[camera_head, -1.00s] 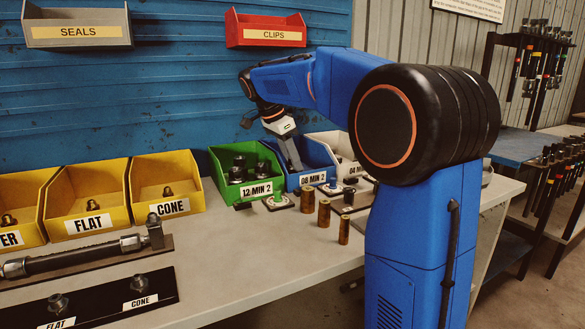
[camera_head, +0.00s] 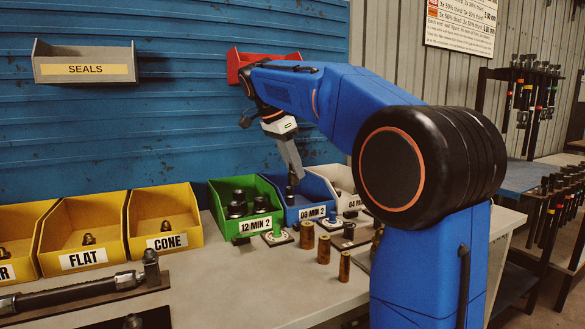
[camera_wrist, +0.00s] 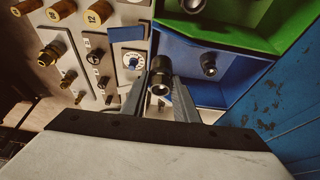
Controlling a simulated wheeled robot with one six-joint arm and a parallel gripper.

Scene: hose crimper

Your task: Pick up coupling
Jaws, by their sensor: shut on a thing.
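My gripper (camera_wrist: 160,88) is shut on a dark metal coupling (camera_wrist: 161,68), which sits between the two grey fingertips in the wrist view. In the head view, my gripper (camera_head: 294,173) is at the mouth of the blue bin (camera_head: 312,212) labelled "08 MIN 2", with the dark coupling (camera_head: 291,190) at its tips. Another coupling (camera_wrist: 208,64) lies inside the blue bin in the wrist view, apart from the fingers. Whether the held coupling clears the bin floor is hard to see.
The green bin (camera_head: 215,203) with several couplings stands left of the blue bin, a white bin (camera_head: 345,185) right of it. Brass cylinders (camera_head: 324,249) and small gauges (camera_head: 277,236) stand in front. Yellow bins (camera_head: 165,241) are at left. The blue wall (camera_head: 180,120) is behind.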

